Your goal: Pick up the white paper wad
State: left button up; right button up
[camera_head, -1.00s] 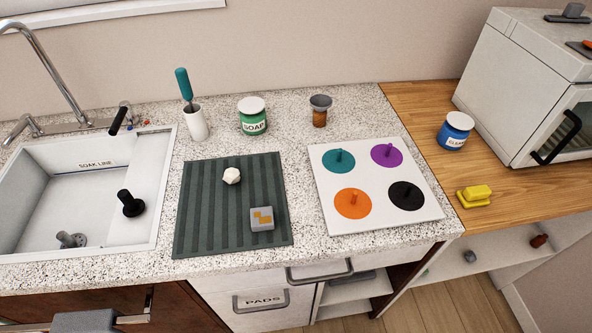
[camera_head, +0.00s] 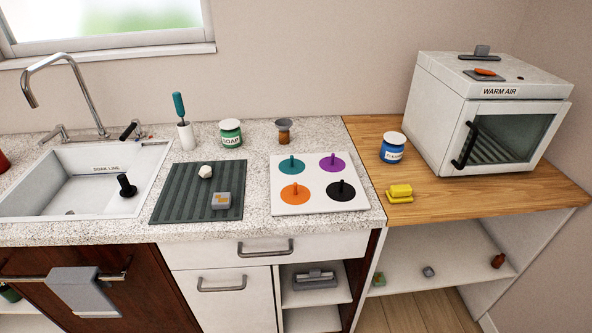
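The white paper wad (camera_head: 206,171) is a small crumpled ball. It lies on the dark green striped mat (camera_head: 173,205), toward the mat's back edge. A grey block with an orange mark (camera_head: 221,200) lies in front of it and slightly right on the same mat. Neither of my grippers shows in the head view.
Left of the mat is the sink (camera_head: 100,197) with a tall faucet (camera_head: 75,90). Right lies a white board (camera_head: 308,207) with coloured pegged discs.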

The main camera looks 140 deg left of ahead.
aim_at(205, 171)
jog(key=u, duration=5.45)
jog(key=i, duration=0.5)
jog(key=k, duration=0.5)
jog(key=u, duration=1.5)
jog(key=k, duration=0.75)
jog(key=z, duration=0.9)
jog(key=i, duration=0.5)
jog(key=u, duration=0.05)
